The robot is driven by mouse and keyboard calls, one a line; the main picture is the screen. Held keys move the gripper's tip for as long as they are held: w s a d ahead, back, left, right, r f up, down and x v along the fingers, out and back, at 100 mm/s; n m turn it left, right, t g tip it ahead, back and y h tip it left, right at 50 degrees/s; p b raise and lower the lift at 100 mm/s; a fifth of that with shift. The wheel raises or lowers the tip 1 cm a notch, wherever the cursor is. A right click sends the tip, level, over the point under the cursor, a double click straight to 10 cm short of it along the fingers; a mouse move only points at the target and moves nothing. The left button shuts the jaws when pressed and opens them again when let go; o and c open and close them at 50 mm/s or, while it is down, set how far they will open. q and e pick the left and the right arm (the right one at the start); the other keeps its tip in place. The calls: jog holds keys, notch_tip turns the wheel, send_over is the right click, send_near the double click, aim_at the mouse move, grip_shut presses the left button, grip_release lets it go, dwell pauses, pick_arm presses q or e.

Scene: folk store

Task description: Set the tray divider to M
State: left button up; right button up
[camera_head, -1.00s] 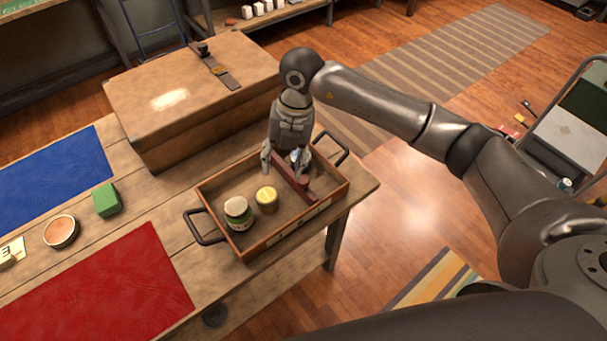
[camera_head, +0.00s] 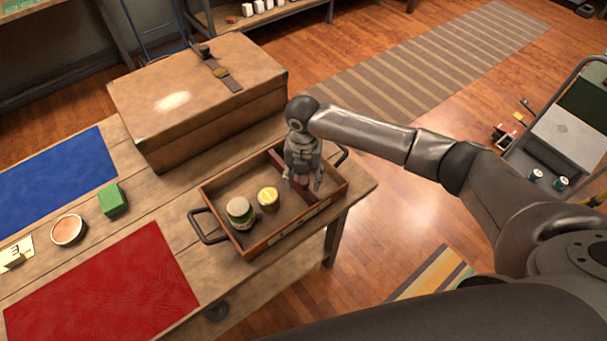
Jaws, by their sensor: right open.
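The wooden tray (camera_head: 283,240) sits on the table's right end, with a dark handle at each end and small pale labels along its front wall. Its reddish-brown divider (camera_head: 277,158) crosses it toward the right side; my gripper hides its middle. My right gripper (camera_head: 304,183) is open, pointing down over the near half of the divider. Whether its fingers touch the divider cannot be told. A jar with a pale lid (camera_head: 240,212) and a yellow-topped tin (camera_head: 268,199) stand left of the divider. My left gripper is not in view.
A large brown case (camera_head: 190,110) stands behind the tray. Left on the table (camera_head: 165,205) are a blue mat (camera_head: 55,180), a red mat (camera_head: 105,290), a green block (camera_head: 113,200), a round tin (camera_head: 68,230) and a letter card (camera_head: 17,252).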

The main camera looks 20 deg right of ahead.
jog(key=shift+f, duration=0.1)
grip_shut()
jog(key=a, duration=0.2)
jog(key=s+a, duration=0.1)
jog(key=a, duration=0.1)
jog(key=s+a+b, duration=0.1)
jog(key=a, duration=0.1)
jog(key=shift+s, duration=0.1)
jog(key=shift+d, duration=0.1)
grip_release()
dwell(0.4)
notch_tip(320, 180, up, 12)
dwell(0.4)
